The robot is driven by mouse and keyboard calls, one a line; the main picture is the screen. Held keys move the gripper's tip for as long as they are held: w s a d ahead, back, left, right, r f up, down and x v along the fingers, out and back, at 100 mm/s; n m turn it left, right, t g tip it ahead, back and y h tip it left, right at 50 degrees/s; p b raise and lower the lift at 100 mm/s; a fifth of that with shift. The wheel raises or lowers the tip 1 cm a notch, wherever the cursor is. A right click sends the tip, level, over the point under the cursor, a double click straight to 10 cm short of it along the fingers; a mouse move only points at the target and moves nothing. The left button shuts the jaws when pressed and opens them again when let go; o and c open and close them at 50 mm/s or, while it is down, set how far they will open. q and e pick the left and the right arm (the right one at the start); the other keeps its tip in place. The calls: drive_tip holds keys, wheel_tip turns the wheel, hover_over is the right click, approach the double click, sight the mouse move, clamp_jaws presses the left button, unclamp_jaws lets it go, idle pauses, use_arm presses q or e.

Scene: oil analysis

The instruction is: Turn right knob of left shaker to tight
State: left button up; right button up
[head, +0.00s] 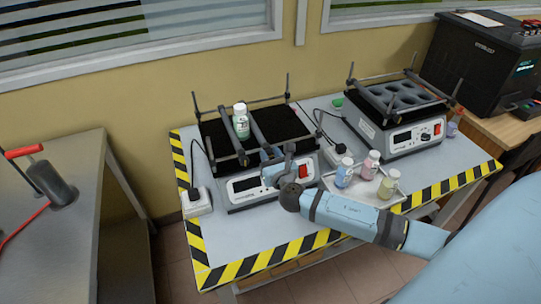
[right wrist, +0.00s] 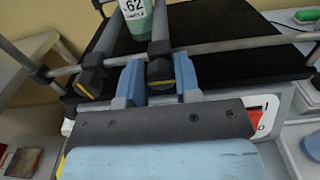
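The right knob (right wrist: 159,68), dark with a yellow edge, is at the near end of the right bar. My right gripper (right wrist: 158,80) has one blue finger on each side of this knob and appears closed on it. The left knob (right wrist: 91,80) is free, left of the fingers. My left gripper is not in view.
A second shaker (head: 400,138) with a round-holed rack stands to the right. A power strip (head: 197,204) is at the left. The table front has a yellow-black striped edge (head: 262,261).

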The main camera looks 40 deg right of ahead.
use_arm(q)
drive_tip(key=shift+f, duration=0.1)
use_arm(e)
drive_tip(key=m+b, duration=0.2)
drive_tip(key=m, duration=0.1)
drive_tip(key=shift+f+m, duration=0.15)
drive_tip(key=shift+m, duration=0.25)
drive_tip(key=m+b, duration=0.1)
drive_tip(key=m, duration=0.3)
drive_tip(key=shift+b, duration=0.35)
drive_tip(key=m+b, duration=0.1)
drive_tip(key=m, duration=0.2)
drive_tip(key=shift+d, duration=0.1)
drive_tip(key=m, duration=0.3)
drive_tip(key=shift+m+b, duration=0.35)
drive_tip(key=shift+m, duration=1.25)
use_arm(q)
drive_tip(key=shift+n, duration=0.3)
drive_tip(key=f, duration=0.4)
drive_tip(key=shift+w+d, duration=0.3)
use_arm(e)
drive_tip(key=shift+m, duration=0.4)
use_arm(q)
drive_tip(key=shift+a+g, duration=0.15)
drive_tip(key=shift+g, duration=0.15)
